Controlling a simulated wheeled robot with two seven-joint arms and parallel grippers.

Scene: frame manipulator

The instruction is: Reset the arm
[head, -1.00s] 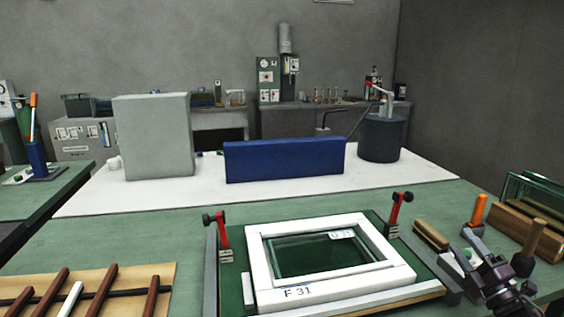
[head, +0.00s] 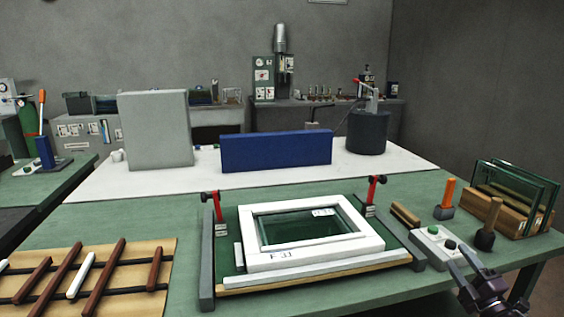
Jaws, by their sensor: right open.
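My right gripper (head: 470,283) is at the lower right corner of the head view, just in front of the table's right front edge. It is open, and nothing shows between its fingers. It is close to a small white control box (head: 436,247) with buttons, on the near side of it. A white frame (head: 375,240) with a glass pane lies in a green fixture (head: 228,262) at the middle of the table. Red clamps (head: 217,207) (head: 372,192) stand upright at its two back corners. My left gripper is not in view.
An orange-handled tool (head: 447,193), a wooden-handled tool (head: 488,225) and a brush (head: 406,214) are at the right. Glass panes stand in a wooden rack (head: 535,219). A board with several strips (head: 155,252) lies left. A blue block (head: 277,152) stands behind on a white surface.

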